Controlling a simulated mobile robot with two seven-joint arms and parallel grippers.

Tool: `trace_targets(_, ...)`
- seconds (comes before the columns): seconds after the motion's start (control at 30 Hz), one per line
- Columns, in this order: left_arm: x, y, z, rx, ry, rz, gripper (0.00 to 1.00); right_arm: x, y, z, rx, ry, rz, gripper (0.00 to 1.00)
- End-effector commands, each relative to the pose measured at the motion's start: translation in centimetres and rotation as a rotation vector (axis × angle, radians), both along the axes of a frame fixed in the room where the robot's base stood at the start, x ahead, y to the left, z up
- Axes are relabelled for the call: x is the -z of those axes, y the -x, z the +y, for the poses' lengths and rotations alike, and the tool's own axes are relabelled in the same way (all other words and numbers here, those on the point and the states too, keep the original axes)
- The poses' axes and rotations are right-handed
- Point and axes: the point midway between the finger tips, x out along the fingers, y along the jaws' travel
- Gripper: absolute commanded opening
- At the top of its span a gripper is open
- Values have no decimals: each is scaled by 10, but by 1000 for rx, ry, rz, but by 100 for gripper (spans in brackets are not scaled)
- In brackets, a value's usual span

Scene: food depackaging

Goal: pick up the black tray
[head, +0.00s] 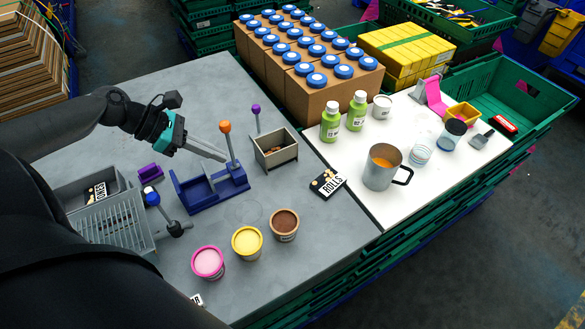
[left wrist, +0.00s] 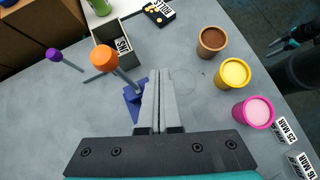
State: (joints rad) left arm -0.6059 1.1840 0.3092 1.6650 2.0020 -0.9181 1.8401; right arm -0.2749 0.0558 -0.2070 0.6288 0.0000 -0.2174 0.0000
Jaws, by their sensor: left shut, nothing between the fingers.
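My left gripper (head: 226,159) is shut and empty, well to the right of the tray, beside an orange-knobbed lever on a dark blue stand (head: 205,186). In the left wrist view its fingers (left wrist: 157,74) are pressed together above that stand. The tray does not show there. My right gripper (left wrist: 274,45) seems to show at the right edge; its jaws are unclear.
Pink (head: 208,262), yellow (head: 247,242) and brown (head: 284,224) tubs stand near the front. A blue-knobbed lever (head: 152,198) stands beside the basket.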

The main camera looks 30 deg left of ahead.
Motion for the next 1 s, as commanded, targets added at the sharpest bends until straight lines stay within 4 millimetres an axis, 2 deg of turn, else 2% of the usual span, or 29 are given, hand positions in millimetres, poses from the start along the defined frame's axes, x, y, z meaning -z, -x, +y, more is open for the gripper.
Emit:
trace_targets(0.1,6,-4,-4,1,0,-2,0,7,14,-16,-4,22,22,64)
trace_targets(0.3,25,-15,-18,3,-1,-3,0,23,34,-28,0,40,54,64)
trace_targets(0.7,57,-35,-44,2,-1,-4,0,44,22,-23,2,31,34,64)
trace_targets(1.0,83,-52,-65,4,1,-4,0,56,21,-14,1,19,32,64)
